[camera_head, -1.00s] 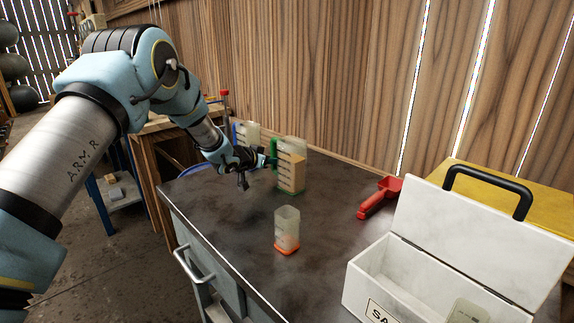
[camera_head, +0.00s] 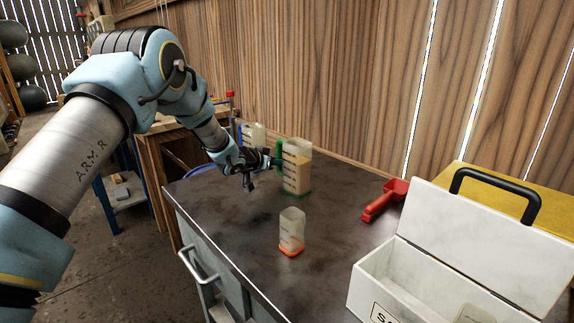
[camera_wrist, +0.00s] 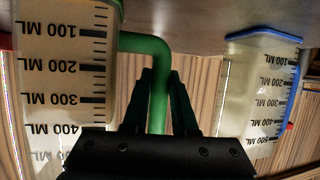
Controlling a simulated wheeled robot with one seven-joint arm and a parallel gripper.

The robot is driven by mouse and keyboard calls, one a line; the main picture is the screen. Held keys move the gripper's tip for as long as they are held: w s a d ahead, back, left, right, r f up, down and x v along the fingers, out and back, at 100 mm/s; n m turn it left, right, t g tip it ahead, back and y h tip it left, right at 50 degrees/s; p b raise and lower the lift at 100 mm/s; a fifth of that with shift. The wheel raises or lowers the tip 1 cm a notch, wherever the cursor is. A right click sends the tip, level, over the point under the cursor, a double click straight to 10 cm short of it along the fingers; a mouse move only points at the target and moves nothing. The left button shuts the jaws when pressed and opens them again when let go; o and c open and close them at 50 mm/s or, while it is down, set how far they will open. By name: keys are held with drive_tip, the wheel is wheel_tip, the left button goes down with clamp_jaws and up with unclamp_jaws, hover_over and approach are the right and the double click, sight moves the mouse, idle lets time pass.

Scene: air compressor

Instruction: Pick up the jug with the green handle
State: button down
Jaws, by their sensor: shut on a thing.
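The jug with the green handle (camera_head: 296,168) stands upright at the back of the dark workbench, with tan contents inside. In the wrist view its marked wall (camera_wrist: 70,80) fills the left side and appears upside down. My gripper (camera_head: 272,160) is at the jug's left side, shut on the green handle (camera_wrist: 158,75). The handle runs between the two dark fingers (camera_wrist: 160,100). I cannot tell whether the jug's base touches the bench.
A jug with blue trim (camera_head: 252,134) stands behind my gripper; it also shows in the wrist view (camera_wrist: 262,90). A small orange-bottomed container (camera_head: 291,232), a red scoop (camera_head: 384,200) and an open white box (camera_head: 440,255) are on the bench. Bare bench (camera_head: 240,220) lies in front.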

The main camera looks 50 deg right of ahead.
wheel_tip(320, 180, up, 10)
drive_tip(key=shift+r+b, duration=0.1)
drive_tip(key=shift+b, duration=0.2)
drive_tip(key=c, duration=1.3)
unclamp_jaws()
clamp_jaws()
